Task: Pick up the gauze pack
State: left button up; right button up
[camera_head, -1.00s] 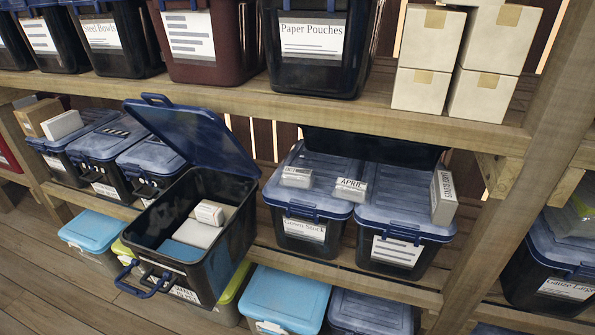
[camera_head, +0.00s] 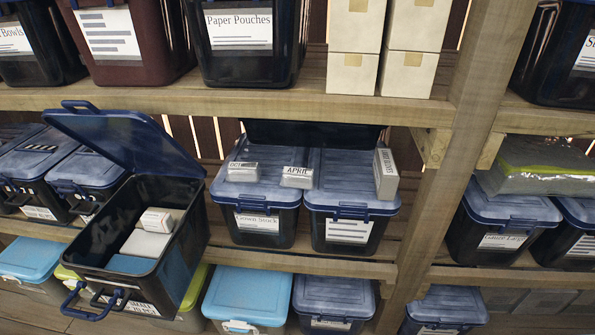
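No gripper of mine shows in the view. I cannot tell for sure which item is the gauze pack. A small white pack (camera_head: 161,220) with print lies on a larger white pack (camera_head: 146,243) in the open black bin (camera_head: 185,258) at the lower left; a blue item (camera_head: 130,264) lies beside them. On the two closed bins in the middle lie a small box (camera_head: 243,171), a box marked April (camera_head: 297,177) and an upright grey-white box (camera_head: 386,174). A grey wrapped pack with a green top (camera_head: 540,180) lies on bins at the right, one labelled Gauze Large (camera_head: 503,240).
The open bin's blue lid (camera_head: 125,140) is tilted up behind it. A wooden upper shelf (camera_head: 230,104) runs above, with bins and stacked white boxes (camera_head: 385,45). A wooden post (camera_head: 440,180) divides the shelving. Blue-lidded bins (camera_head: 246,295) stand below.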

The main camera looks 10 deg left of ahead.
aim_at(250, 172)
jog(key=i+l, duration=0.1)
jog(key=i, duration=0.2)
jog(key=i+l+u, duration=0.15)
jog(key=u, duration=0.25)
jog(key=i+l+u, duration=0.25)
jog(key=u, duration=0.15)
jog(key=i, duration=0.1)
